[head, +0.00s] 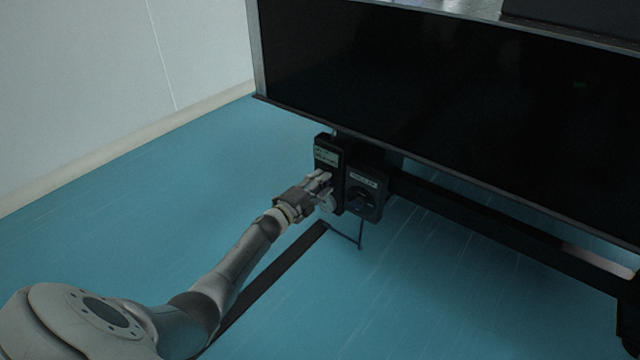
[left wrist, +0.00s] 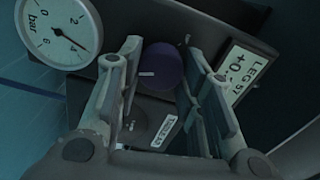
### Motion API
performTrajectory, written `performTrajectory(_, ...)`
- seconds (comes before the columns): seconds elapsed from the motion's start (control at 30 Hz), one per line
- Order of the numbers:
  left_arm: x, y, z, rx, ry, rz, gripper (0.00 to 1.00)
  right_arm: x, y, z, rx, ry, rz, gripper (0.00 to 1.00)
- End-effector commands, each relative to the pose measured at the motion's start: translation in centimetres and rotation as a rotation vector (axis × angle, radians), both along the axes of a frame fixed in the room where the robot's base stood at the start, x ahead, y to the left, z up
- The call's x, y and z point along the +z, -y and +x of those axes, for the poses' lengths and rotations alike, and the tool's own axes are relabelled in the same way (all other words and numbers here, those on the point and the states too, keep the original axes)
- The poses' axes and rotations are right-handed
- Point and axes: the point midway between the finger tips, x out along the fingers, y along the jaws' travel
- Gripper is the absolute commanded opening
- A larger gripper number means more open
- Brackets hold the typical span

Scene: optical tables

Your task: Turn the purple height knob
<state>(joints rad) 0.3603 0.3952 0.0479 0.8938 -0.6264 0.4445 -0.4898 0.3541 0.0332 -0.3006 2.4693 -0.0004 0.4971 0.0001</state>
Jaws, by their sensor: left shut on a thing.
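The purple height knob (left wrist: 163,66) is a round dark purple cylinder with a small pale mark, between the two fingers of my left gripper in the left wrist view (left wrist: 166,62). The fingers are closed on its sides. In the head view my left gripper (head: 325,187) reaches the front of a black control box (head: 327,143) under the table edge, and the fingers hide the knob there. A display panel (left wrist: 240,72) reading "LEG" and a "+0" figure is right of the knob. My right gripper is not in view.
A round white pressure gauge (left wrist: 58,32) marked "bar" is close to the left finger. A second black box (head: 366,193) with a dial adjoins the control box. The large dark table side (head: 450,85) is above, and a dark low beam (head: 500,220) runs right. Blue floor (head: 150,210) is open at left.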

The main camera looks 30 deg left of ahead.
Motion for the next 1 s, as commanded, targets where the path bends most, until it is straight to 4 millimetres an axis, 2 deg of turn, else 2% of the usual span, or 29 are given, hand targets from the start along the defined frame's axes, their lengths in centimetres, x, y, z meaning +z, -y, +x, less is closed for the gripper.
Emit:
performTrajectory(0.33, -0.1, -0.1, -0.1, 0.002, -0.002, 0.000, 0.11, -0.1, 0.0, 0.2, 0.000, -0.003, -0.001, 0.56)
performTrajectory(0.37, -0.1, -0.1, -0.1, 0.002, -0.002, 0.000, 0.39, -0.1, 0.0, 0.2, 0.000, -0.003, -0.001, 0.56)
performTrajectory(0.5, -0.1, -0.1, 0.0, 0.002, -0.002, 0.000, 0.56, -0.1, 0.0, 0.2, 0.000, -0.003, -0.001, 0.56)
performTrajectory(0.83, 0.0, 0.0, -0.1, 0.001, -0.001, 0.000, 0.56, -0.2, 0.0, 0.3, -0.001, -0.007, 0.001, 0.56)
performTrajectory(1.0, -0.1, -0.2, -1.1, 0.001, -0.001, 0.002, 0.56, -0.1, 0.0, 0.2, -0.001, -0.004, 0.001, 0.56)
